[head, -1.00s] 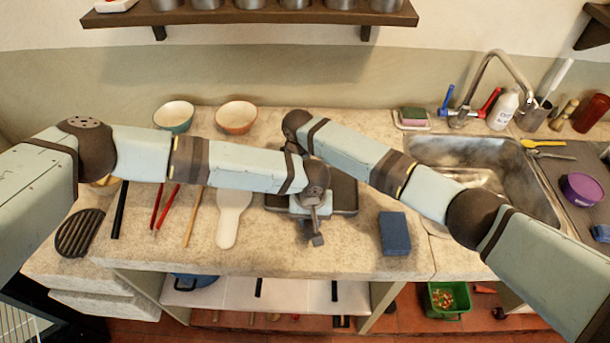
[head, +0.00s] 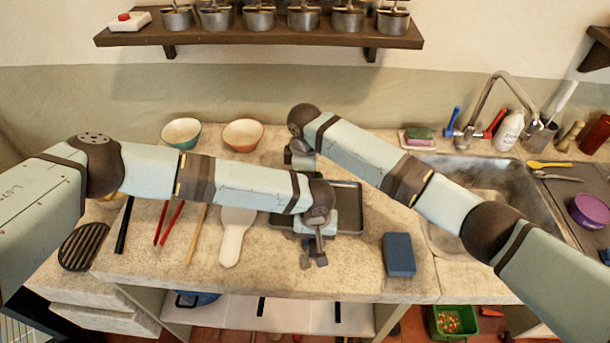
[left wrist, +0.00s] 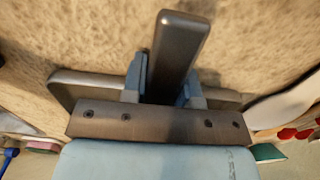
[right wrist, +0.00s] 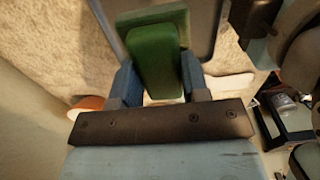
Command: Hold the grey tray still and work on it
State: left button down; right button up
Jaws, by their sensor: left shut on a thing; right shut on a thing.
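The dark grey tray (head: 348,208) lies on the stone counter, partly hidden behind my left wrist. Its rim also shows in the right wrist view (right wrist: 206,22). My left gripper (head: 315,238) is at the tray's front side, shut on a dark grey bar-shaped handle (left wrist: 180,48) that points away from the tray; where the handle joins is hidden. My right gripper (right wrist: 157,78) is shut on a green scrubber (right wrist: 154,58) with a flat, paler green pad (right wrist: 152,20) beyond it. In the head view my right gripper (head: 298,160) is mostly hidden, near the tray's far left corner.
A blue block (head: 399,254) stands right of the tray. A white paddle (head: 234,235) and several sticks lie to its left. Two bowls (head: 181,133) (head: 243,134) stand behind. The sink (head: 480,195) is on the right, and a shelf (head: 258,37) hangs above.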

pick_arm(q)
jog(key=c, duration=0.8)
grip_release()
jog(key=shift+r, duration=0.1)
notch_tip(320, 180, up, 7)
jog(key=shift+r, duration=0.15)
